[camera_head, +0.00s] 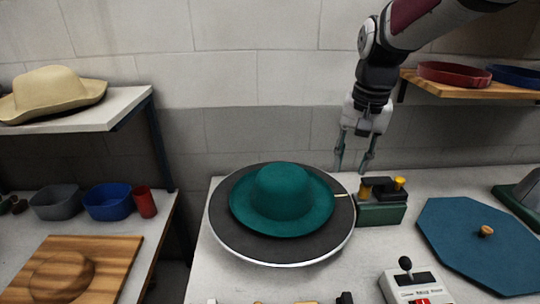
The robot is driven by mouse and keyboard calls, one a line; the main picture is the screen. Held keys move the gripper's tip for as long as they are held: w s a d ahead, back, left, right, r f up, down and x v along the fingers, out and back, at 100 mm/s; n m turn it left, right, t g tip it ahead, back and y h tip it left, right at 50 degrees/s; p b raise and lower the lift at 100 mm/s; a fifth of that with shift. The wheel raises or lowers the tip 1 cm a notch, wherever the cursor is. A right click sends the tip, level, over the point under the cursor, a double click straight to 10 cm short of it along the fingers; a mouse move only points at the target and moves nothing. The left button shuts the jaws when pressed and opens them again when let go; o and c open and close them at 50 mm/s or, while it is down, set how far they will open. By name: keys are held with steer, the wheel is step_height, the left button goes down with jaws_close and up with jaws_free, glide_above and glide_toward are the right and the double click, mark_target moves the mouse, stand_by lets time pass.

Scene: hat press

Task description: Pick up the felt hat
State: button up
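The felt hat (281,193) is teal green with a round crown and a wide brim. It lies brim down on a round dark plate (240,249) with a pale rim, on the grey work table. My gripper (353,168) hangs above the table, to the right of the hat's brim and behind it in the picture. Its two thin fingers point down and stand apart, with nothing seen between them. It does not appear to touch the hat.
A green block with a black top and yellow knobs (381,214) stands right of the plate. A blue octagonal board with a wooden knob (470,262) and a lever box (415,288) lie further right. A cream hat (48,88) is on the left shelf.

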steer(key=m+g+b, duration=0.1)
glide_toward(330, 212)
step_height(330, 212, down, 9)
steer(key=shift+w+r+p, duration=0.1)
steer(key=shift+p, duration=0.8)
jaws_close()
steer(key=shift+a, duration=0.1)
